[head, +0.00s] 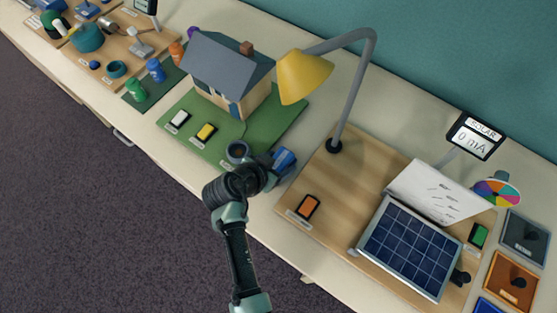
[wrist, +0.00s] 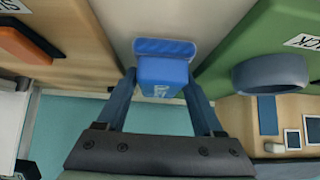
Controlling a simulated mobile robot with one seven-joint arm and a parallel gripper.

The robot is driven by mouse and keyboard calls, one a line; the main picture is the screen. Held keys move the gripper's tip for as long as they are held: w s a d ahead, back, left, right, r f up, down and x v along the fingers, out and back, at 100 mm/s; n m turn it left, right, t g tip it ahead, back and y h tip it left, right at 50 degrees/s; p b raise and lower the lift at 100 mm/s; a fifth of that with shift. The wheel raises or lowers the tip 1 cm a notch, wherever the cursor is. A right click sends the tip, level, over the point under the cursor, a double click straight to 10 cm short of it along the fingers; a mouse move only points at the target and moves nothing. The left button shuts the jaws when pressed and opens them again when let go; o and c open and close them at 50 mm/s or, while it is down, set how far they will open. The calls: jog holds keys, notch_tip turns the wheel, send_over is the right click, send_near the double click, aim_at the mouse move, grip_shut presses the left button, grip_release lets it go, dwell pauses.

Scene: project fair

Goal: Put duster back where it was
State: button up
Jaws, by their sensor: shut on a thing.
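The duster (head: 285,158) is a small blue block with a wider pad at one end. It also shows in the wrist view (wrist: 163,70), between the two fingers. My gripper (head: 270,165) is shut on the duster, with a finger on each side of it in the wrist view (wrist: 162,92). The duster is over the cream strip of table (wrist: 165,18) between the green mat and the wooden board. I cannot tell whether it touches the table.
The green mat (head: 178,144) bears a model house (head: 230,75) and a dark ring (head: 237,150); the ring is close to my gripper. The wooden board (head: 325,175) bears a yellow lamp (head: 305,77), an orange switch (head: 307,207) and a solar panel (head: 408,247).

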jog(key=o, duration=1.2)
jog(key=shift+f, duration=0.1)
